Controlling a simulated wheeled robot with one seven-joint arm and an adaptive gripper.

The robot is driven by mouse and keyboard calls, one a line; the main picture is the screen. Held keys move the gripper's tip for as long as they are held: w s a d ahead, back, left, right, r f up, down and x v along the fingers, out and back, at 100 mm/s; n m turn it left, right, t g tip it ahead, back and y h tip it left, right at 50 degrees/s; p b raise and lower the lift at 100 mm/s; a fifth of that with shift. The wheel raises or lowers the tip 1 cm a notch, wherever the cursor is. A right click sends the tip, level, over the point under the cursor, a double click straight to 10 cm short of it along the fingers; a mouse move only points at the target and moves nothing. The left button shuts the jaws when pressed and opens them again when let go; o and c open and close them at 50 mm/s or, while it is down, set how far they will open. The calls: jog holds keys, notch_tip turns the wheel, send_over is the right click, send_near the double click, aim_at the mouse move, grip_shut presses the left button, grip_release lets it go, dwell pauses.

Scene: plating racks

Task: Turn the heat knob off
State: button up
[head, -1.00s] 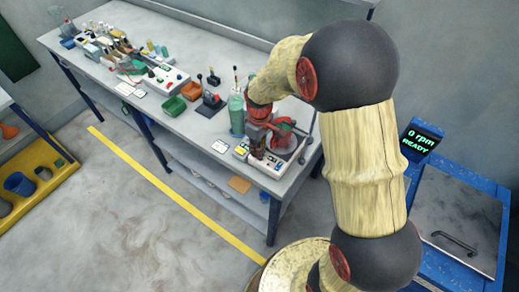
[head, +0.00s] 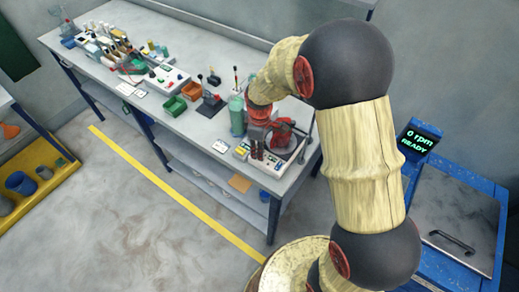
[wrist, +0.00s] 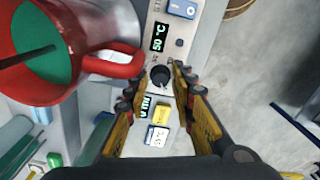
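The black round heat knob (wrist: 160,76) is on the light front panel of a hotplate stirrer, below a display (wrist: 158,37) reading 50 °C. My gripper (wrist: 159,72) is open in the wrist view, with one fingertip on each side of the knob. A small gap seems to show between the knob and the fingertips; contact is not clear. In the head view my gripper (head: 257,146) points down over the front of the hotplate (head: 278,180). The knob cannot be made out there.
A red mug (wrist: 105,66) with green liquid and a dark rod stands close left of the knob. A blue-and-white switch (wrist: 182,9) is beyond the display. A green bottle (head: 237,115) stands left of the arm.

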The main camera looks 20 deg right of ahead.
notch_tip(320, 180, up, 12)
dwell(0.6)
dwell(0.5)
jog(key=s+r+m+t, duration=0.2)
jog(key=s+r+m, duration=0.1)
jog(key=s, duration=0.4)
jog(key=s+r+m+t+b, duration=0.1)
jog(key=s+r+m, duration=0.3)
jog(key=s, duration=0.3)
jog(key=s+r+m+t+b, duration=0.1)
jog(key=s+r+m+t, duration=0.1)
jog(key=s+r, duration=0.4)
jog(key=shift+s+m+t, duration=0.3)
jog(key=shift+s+m, duration=0.4)
jog(key=shift+s, duration=0.35)
